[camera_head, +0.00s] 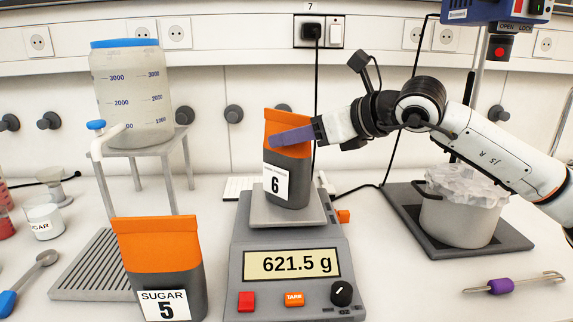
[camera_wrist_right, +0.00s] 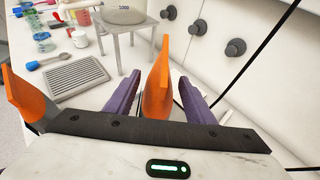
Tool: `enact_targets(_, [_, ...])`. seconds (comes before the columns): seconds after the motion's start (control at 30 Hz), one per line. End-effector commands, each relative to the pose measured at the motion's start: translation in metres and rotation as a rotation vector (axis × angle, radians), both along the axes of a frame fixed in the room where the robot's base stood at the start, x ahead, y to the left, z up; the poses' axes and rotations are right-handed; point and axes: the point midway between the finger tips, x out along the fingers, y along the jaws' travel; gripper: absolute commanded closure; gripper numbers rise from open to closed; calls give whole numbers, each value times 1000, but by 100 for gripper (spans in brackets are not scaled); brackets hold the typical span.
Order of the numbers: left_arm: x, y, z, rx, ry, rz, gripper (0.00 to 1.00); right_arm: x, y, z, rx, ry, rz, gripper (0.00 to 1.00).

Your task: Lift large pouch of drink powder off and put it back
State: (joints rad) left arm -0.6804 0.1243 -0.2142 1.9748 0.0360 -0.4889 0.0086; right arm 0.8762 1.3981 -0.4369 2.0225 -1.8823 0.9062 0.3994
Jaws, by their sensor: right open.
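The large pouch (camera_head: 285,186) is orange on top and dark grey below, with a label reading 6. It stands upright on the pan (camera_head: 262,216) of the scale (camera_head: 290,265), whose display reads 621.5 g. My right gripper (camera_head: 290,137) reaches in from the right at the pouch's orange top. In the right wrist view the orange top (camera_wrist_right: 157,85) stands between my two purple fingers, with gaps visible on both sides. The right gripper is open around it. My left gripper is not in view.
A second orange and grey pouch (camera_head: 158,245), labelled SUGAR 5, stands front left of the scale. A clear tank (camera_head: 131,95) on a metal stand (camera_head: 150,150) is behind left. A pot (camera_head: 458,215) on a dark base stands right. A purple-handled tool (camera_head: 500,286) lies front right.

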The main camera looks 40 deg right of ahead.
Motion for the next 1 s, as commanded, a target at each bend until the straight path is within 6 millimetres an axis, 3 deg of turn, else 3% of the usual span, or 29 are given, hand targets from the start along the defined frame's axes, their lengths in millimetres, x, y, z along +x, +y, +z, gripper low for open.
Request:
enact_targets(0.17, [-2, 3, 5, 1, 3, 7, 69, 20, 5, -5, 3, 1, 1, 51])
enact_targets(0.43, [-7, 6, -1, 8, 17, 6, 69, 23, 5, -9, 0, 1, 0, 51])
enact_targets(0.73, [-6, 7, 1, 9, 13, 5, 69, 22, 5, -8, 0, 0, 0, 100])
enact_targets(1.0, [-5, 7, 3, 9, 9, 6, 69, 22, 5, -8, 0, 0, 0, 100])
